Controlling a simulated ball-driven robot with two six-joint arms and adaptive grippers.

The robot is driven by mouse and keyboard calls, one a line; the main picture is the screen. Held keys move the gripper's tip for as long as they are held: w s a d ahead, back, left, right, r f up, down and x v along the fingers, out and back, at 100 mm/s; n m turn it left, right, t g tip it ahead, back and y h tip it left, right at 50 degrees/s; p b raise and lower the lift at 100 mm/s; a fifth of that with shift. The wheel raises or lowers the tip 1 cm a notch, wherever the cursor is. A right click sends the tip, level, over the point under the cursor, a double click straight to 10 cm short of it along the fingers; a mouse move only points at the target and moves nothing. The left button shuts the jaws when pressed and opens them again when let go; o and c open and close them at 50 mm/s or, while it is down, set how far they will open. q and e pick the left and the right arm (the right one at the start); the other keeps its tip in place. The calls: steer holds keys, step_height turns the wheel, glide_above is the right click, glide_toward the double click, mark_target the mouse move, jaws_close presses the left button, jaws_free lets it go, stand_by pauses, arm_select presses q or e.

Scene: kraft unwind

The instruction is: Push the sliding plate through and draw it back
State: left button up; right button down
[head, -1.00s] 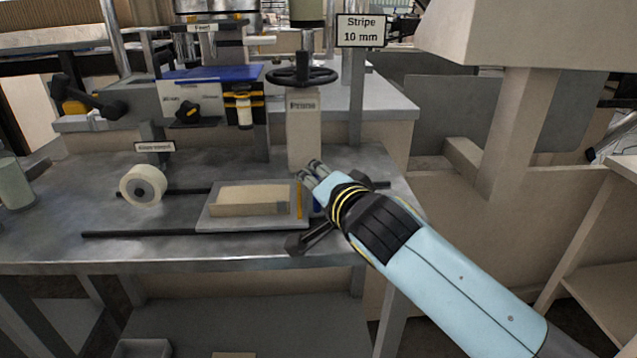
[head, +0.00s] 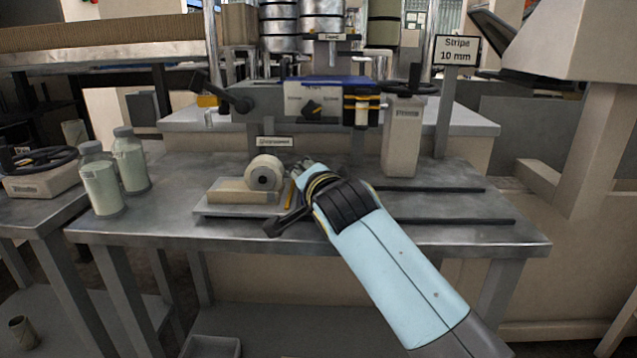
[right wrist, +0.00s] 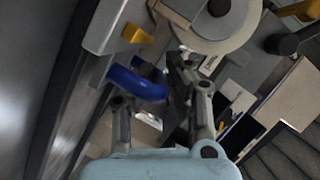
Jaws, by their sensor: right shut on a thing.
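The sliding plate (head: 215,211) is a flat grey plate with a tan block (head: 240,193) on it. It sits at the left part of the bench, at the roller (head: 265,174), with bare rails (head: 440,221) running off to its right. My right gripper (head: 302,170) is at the plate's right end. The right wrist view shows its fingers (right wrist: 155,88) shut on a blue curved handle (right wrist: 137,84), beside the plate's edge and an orange mark (right wrist: 136,33). The white roller (right wrist: 222,22) is close above. My left gripper is in neither view.
A post with a handwheel (head: 402,140) stands behind the rails. A "Stripe 10 mm" sign (head: 457,50) is at the back right. Two bottles (head: 101,186) stand at the bench's left end. A machine with a black lever (head: 238,100) is behind the roller.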

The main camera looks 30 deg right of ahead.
steer(key=shift+w+a, duration=0.4)
steer(key=shift+a, duration=0.3)
steer(key=c, duration=1.3)
jaws_free()
steer(key=shift+c, duration=0.2)
steer(key=shift+v, duration=3.75)
steer(key=shift+c, duration=0.4)
